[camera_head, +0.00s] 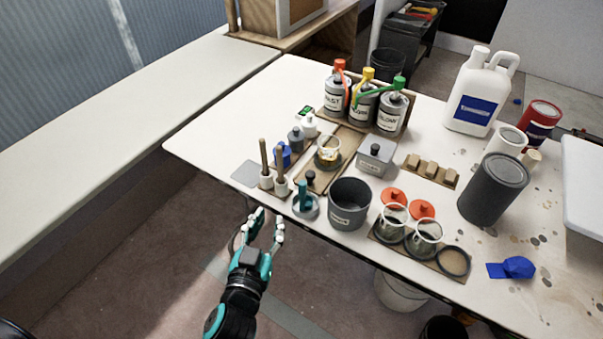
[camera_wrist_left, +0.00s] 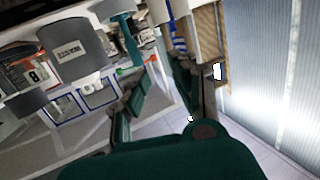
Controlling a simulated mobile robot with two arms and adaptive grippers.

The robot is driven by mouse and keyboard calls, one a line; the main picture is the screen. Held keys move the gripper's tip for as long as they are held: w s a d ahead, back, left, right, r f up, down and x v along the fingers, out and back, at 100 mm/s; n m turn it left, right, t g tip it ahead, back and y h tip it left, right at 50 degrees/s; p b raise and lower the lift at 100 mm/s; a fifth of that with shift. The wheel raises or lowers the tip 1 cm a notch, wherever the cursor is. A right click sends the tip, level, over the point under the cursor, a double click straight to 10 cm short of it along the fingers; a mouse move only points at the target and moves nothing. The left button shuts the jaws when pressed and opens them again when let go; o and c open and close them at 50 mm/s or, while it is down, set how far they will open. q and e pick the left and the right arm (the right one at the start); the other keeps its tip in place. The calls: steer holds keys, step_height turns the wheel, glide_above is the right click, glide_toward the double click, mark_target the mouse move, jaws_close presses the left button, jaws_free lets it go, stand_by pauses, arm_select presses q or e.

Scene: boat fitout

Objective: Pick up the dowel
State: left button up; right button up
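Two thin wooden dowels stand upright in small white holders near the left front corner of the white table: a left dowel (camera_head: 263,154) and a right dowel (camera_head: 279,160). I cannot tell which one the task means. My left gripper (camera_head: 262,224) is just off the table's front edge, below and in front of the dowels, with its fingers apart and nothing between them. In the left wrist view the two fingers of the left gripper (camera_wrist_left: 160,95) also stand apart. My right gripper is not in view.
A teal-handled item (camera_head: 304,200) and a dark grey tub (camera_head: 349,203) stand close right of the dowels. Labelled cans with coloured tops (camera_head: 363,100), glass jars (camera_head: 424,238) and a white jug (camera_head: 480,95) are farther right. A pale bench (camera_head: 120,95) runs along the left wall.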

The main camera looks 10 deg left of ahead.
arm_select(q)
steer(key=t, duration=0.1)
glide_toward(278, 150)
steer(key=shift+n+y, duration=0.3)
steer(key=shift+n, duration=0.1)
steer(key=w+p, duration=0.4)
steer(key=w, duration=0.7)
steer(key=shift+f, duration=0.15)
steer(key=shift+s, duration=0.1)
jaws_close()
